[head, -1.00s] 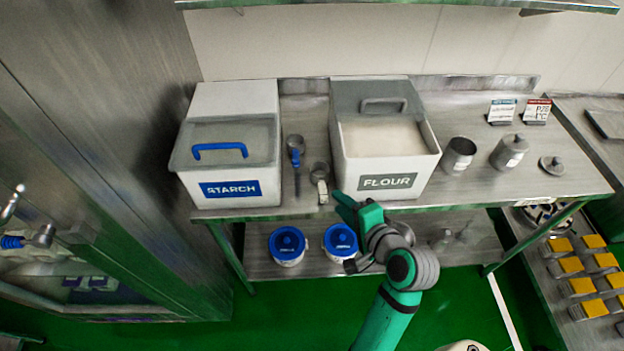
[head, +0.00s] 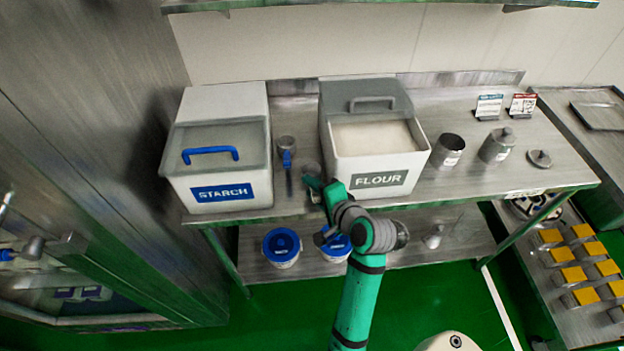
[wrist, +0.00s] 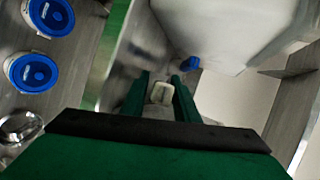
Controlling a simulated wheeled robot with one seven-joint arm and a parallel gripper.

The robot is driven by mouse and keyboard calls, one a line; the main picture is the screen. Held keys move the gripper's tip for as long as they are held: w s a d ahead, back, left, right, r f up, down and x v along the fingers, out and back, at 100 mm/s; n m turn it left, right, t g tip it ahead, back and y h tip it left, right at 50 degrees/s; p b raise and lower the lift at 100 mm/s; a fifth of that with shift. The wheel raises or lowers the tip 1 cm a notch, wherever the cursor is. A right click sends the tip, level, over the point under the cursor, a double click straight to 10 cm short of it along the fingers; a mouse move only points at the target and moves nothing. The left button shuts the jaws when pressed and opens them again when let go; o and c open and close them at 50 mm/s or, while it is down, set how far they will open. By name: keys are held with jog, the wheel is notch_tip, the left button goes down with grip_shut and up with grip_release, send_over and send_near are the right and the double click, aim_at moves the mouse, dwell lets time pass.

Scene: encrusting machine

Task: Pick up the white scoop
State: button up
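The white scoop has a metal bowl (head: 310,170) and a white handle (wrist: 161,93). It is on the steel table between the starch and flour bins, its handle toward the front edge. My gripper (head: 322,190) is at the front edge of the table, over the handle, and hides most of it in the head view. In the wrist view my gripper (wrist: 160,95) is open, with one green finger on each side of the handle. I cannot tell whether either finger touches it.
The flour bin (head: 378,180) stands close to the right of my gripper. A blue-handled scoop (head: 287,158) and the starch bin (head: 222,193) are to the left. Blue-lidded tubs (head: 282,246) are on the lower shelf. Metal containers (head: 447,150) stand at the right.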

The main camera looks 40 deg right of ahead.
jog(key=shift+x, duration=1.1)
grip_shut()
jog(key=shift+r, duration=0.1)
notch_tip(320, 180, up, 28)
dwell(0.3)
